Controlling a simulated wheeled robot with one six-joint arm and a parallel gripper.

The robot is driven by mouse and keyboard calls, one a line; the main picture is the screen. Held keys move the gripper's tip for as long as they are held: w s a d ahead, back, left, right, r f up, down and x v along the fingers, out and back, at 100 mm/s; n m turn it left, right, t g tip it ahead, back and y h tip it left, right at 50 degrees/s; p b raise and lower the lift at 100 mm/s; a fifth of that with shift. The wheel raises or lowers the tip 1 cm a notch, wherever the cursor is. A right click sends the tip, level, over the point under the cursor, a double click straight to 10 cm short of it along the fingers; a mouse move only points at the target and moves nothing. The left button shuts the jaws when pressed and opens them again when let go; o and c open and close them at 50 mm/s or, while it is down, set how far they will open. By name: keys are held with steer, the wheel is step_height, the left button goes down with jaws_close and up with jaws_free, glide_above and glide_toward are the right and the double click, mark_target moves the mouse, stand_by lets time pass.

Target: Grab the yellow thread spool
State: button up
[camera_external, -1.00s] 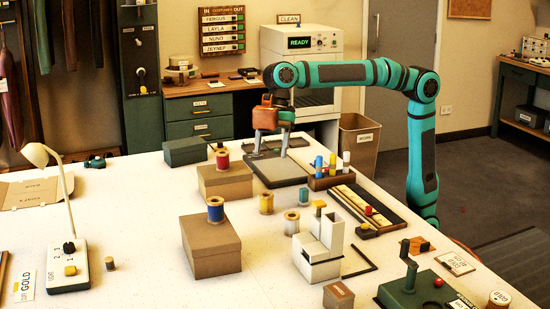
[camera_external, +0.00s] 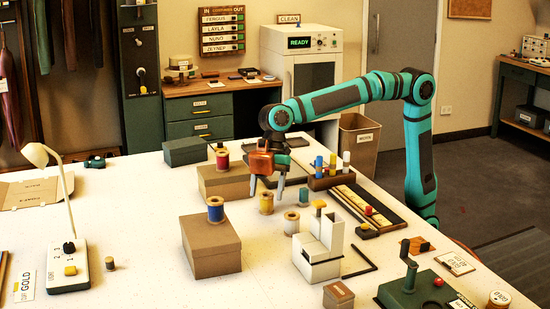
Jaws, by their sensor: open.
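The yellow thread spool (camera_external: 266,204) stands upright on the white table, between the cardboard boxes and a pale spool (camera_external: 291,223). My gripper (camera_external: 266,189) points down with its two fingers apart. In this view its fingertips are just above and to either side of the yellow spool's top. I see nothing between the fingers. I cannot tell whether they are directly over the spool or behind it.
A blue spool (camera_external: 215,211) and a red spool (camera_external: 222,160) stand on cardboard boxes to the left. A white block-like device (camera_external: 318,252) is in front and right. A rack of coloured pegs (camera_external: 333,178) stands right of my gripper.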

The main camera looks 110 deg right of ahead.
mark_target(265, 208)
steer(key=shift+x, duration=1.95)
steer(key=c, duration=1.1)
steer(key=shift+o, duration=0.2)
